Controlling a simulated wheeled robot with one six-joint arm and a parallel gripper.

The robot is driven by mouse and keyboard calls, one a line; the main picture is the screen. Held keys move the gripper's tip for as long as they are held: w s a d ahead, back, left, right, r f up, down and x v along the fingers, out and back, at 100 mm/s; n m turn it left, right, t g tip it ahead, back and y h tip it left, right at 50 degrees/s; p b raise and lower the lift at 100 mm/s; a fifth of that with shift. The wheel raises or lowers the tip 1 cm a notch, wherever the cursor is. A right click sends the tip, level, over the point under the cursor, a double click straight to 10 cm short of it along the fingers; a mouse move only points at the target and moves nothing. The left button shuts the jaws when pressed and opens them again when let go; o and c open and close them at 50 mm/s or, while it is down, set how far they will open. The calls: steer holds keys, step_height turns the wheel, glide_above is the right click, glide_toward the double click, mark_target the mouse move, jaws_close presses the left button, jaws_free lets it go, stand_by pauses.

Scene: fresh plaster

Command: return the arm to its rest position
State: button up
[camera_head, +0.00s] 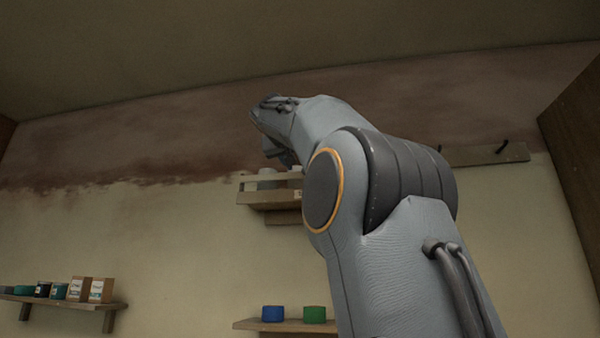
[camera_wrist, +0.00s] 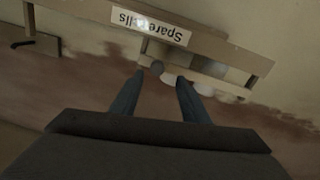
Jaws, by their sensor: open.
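My arm rises from the lower right in the head view, bends at a large grey joint with an orange ring, and reaches up and to the left in front of the wall. In the wrist view my gripper (camera_wrist: 155,97) is open, its two bluish fingers apart with nothing held between them. A wooden shelf box (camera_wrist: 225,48) with a label reading "Spare..." lies just beyond the fingertips in that view, which appears upside down. I cannot tell whether the fingers touch it. Rounded pale items show at the box, partly behind the fingers.
In the head view a small shelf (camera_head: 268,200) is partly behind my arm. A lower shelf (camera_head: 285,326) holds a blue tub (camera_head: 273,313) and a green tub (camera_head: 315,314). A left shelf (camera_head: 60,300) holds boxes and tubs. A hook rail (camera_head: 485,155) is at right.

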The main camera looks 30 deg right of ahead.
steer(key=shift+s+a, duration=0.25)
steer(key=shift+s, duration=0.05)
stand_by(0.4)
